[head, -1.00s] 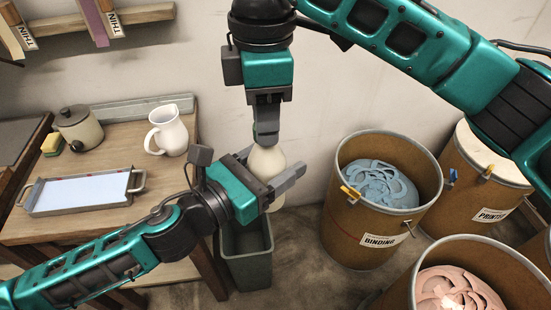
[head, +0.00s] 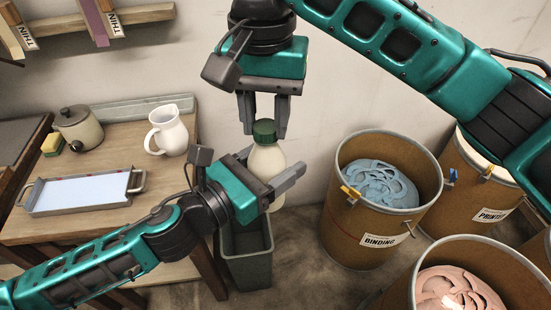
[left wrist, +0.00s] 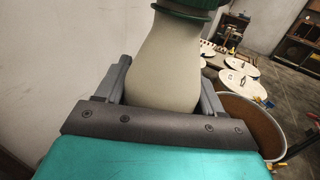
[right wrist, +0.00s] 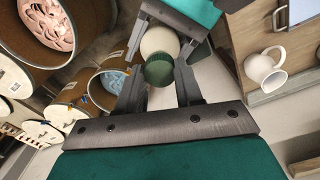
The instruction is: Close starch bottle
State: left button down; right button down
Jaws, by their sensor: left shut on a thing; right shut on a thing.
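The starch bottle (head: 266,161) is pale and upright, with a green cap (head: 264,131) on its top. My left gripper (head: 272,168) is shut on the bottle's body, its fingers on either side, as the left wrist view also shows the bottle (left wrist: 167,70) between them. My right gripper (head: 264,128) points down from above and is shut on the cap, one finger on each side. The cap (right wrist: 159,70) lies between the fingers in the right wrist view. The bottle's lower part is partly hidden by my left gripper.
A wooden table (head: 100,213) at left holds a white jug (head: 168,130), a lidded pot (head: 78,128), a sponge and a tray (head: 130,197). A grey bin (head: 247,252) stands below the bottle. Several brown drums, one labelled BINDING (head: 377,239), stand at right.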

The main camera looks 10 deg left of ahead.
jog(key=m, duration=0.6)
jog(key=c, duration=0.7)
grip_release()
jog(key=shift+o, duration=0.2)
notch_tip(320, 180, up, 12)
